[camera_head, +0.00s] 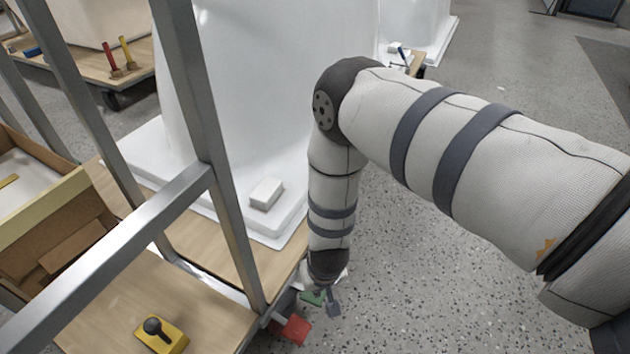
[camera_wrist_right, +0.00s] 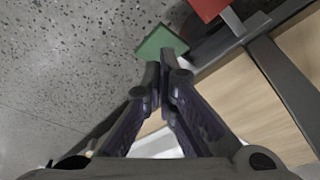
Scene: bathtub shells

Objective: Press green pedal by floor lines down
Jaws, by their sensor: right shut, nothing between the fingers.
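The green pedal (camera_wrist_right: 160,42) shows in the right wrist view, just beyond my right gripper's fingertips, low beside the wooden cart's edge. In the head view only a small part of the green pedal (camera_head: 313,297) shows under my right arm. My right gripper (camera_wrist_right: 164,68) is shut and empty, its fingertips at the near edge of the green pedal; whether they touch it I cannot tell. In the head view the right gripper (camera_head: 333,302) is mostly hidden by its own wrist. A red pedal (camera_head: 293,328) sits next to the green one. My left gripper is not in view.
The wooden cart (camera_head: 215,318) has a metal frame (camera_head: 190,100) and bears a large white shell (camera_head: 265,90). A yellow block with a black knob (camera_head: 162,336) sits on the cart, near a cardboard box (camera_head: 50,230). Speckled floor (camera_head: 440,290) is clear to the right.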

